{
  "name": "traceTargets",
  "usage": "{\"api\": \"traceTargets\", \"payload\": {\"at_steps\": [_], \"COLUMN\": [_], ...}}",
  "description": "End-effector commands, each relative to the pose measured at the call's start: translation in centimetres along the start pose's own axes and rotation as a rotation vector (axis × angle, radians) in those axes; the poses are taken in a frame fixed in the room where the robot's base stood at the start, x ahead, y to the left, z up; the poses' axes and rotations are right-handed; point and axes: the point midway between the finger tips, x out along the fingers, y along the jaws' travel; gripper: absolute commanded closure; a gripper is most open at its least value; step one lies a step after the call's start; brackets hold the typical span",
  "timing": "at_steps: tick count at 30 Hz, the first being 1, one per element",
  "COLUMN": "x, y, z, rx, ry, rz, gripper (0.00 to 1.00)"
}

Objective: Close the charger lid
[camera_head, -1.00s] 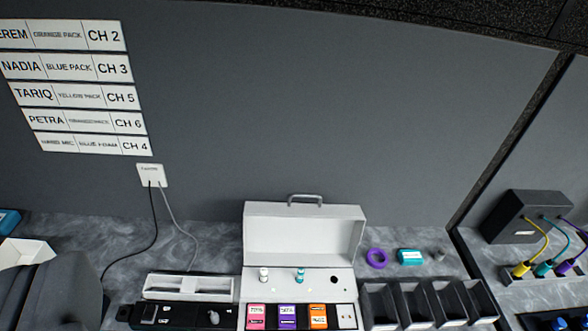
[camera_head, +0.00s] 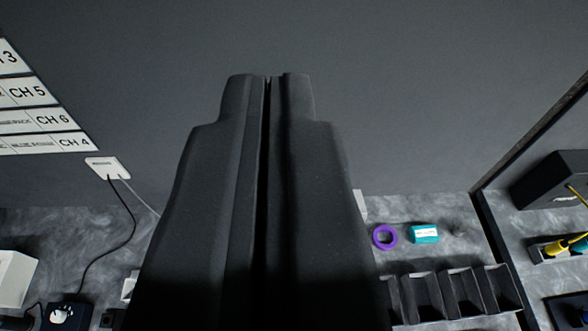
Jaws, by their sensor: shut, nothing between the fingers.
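My gripper (camera_head: 268,80) fills the middle of the view, pointing away with its two dark fingers together and nothing seen between them. It stands in front of the white charger and hides nearly all of it. Only a thin pale edge of the charger lid (camera_head: 361,204) shows just right of the fingers. How the lid stands now and whether the gripper touches it cannot be seen.
A purple ring (camera_head: 385,237) and a teal block (camera_head: 425,233) lie on the counter to the right. Dark open bins (camera_head: 456,292) stand in front of them. A black box (camera_head: 556,182) with cables is at far right. A wall socket (camera_head: 108,168) with cables is at left.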

Motion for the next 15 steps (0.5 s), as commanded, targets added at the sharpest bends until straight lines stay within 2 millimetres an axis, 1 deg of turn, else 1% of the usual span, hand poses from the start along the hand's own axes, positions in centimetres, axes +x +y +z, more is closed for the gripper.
{"api": "traceTargets", "payload": {"at_steps": [5, 8, 11, 13, 14, 15], "x": [0.2, 1.5, 4.5, 7.1, 8.4, 10.2], "y": [0.0, 0.1, 0.2, 1.5, 1.7, 1.8], "z": [0.1, 0.5, 2.0, 3.5, 4.3, 5.6], "rx": [0.000, 0.004, 0.007, 0.014, 0.015, 0.019], "ry": [-0.004, -0.029, -0.089, -0.144, -0.172, -0.211], "rz": [0.000, -0.002, -0.004, -0.007, -0.006, -0.007], "gripper": [1.00, 1.00, 1.00, 1.00, 1.00, 1.00]}}
